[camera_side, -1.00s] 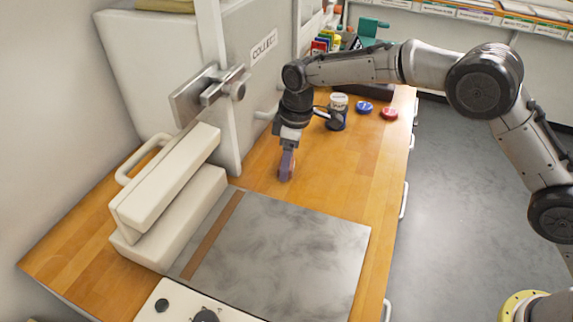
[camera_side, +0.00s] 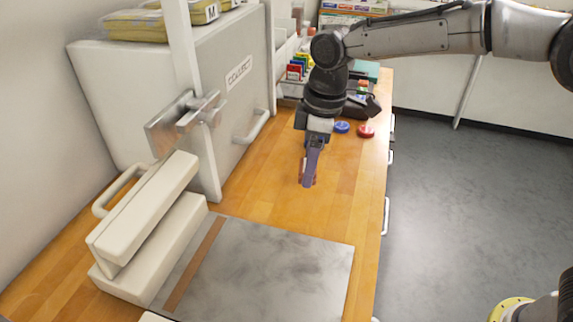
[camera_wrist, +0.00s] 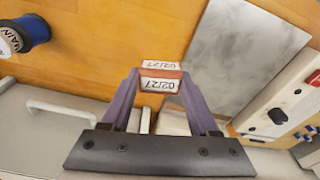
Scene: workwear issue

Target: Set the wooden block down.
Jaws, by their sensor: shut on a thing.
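My gripper (camera_side: 308,182) points down over the wooden counter, beyond the grey marbled slab and to the right of the grey cabinet. It is shut on the wooden block (camera_wrist: 160,74), a small reddish-brown piece with white labels reading 02/27. In the wrist view the block sits between the two purple fingertips. In the side view the fingers hide most of it. I cannot tell whether its underside touches the counter (camera_side: 255,190).
The marbled slab (camera_side: 270,275) lies nearer the camera, beside a cream press (camera_side: 150,225). The cabinet door (camera_side: 235,105) with its handle stands left. A blue disc (camera_side: 342,127) and a red disc (camera_side: 366,131) lie behind. A dark blue spool (camera_wrist: 30,32) shows in the wrist view. Bare counter surrounds my gripper.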

